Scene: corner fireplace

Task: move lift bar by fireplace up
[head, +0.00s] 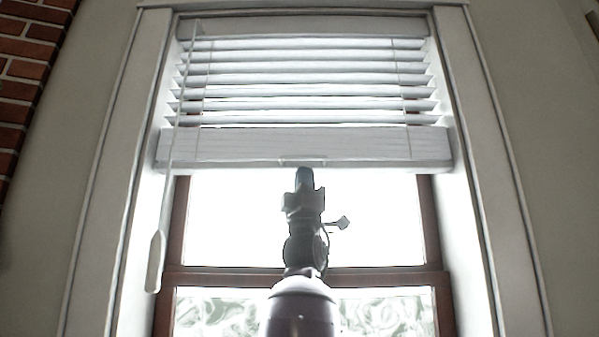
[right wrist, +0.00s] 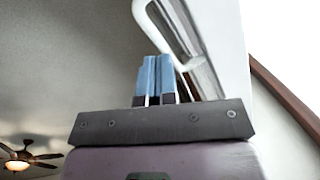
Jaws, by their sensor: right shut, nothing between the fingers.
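The lift bar (head: 240,146) is the wide white bottom rail of a window blind, raised to the upper part of the window and roughly level. A small pale tab (head: 303,162) sits at the middle of its lower edge. My right gripper (head: 304,176) is below the bar's middle, its tips at or very near the tab; I cannot tell whether they touch. In the right wrist view its blue fingers (right wrist: 156,79) are together and empty, beside a white curved piece (right wrist: 150,27). My left gripper is in neither view.
Several white slats (head: 300,78) are bunched above the bar. A tilt wand (head: 155,262) hangs at the left. The white window frame (head: 490,150) borders both sides, with red brick (head: 25,70) at far left. A ceiling fan (right wrist: 20,155) shows in the wrist view.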

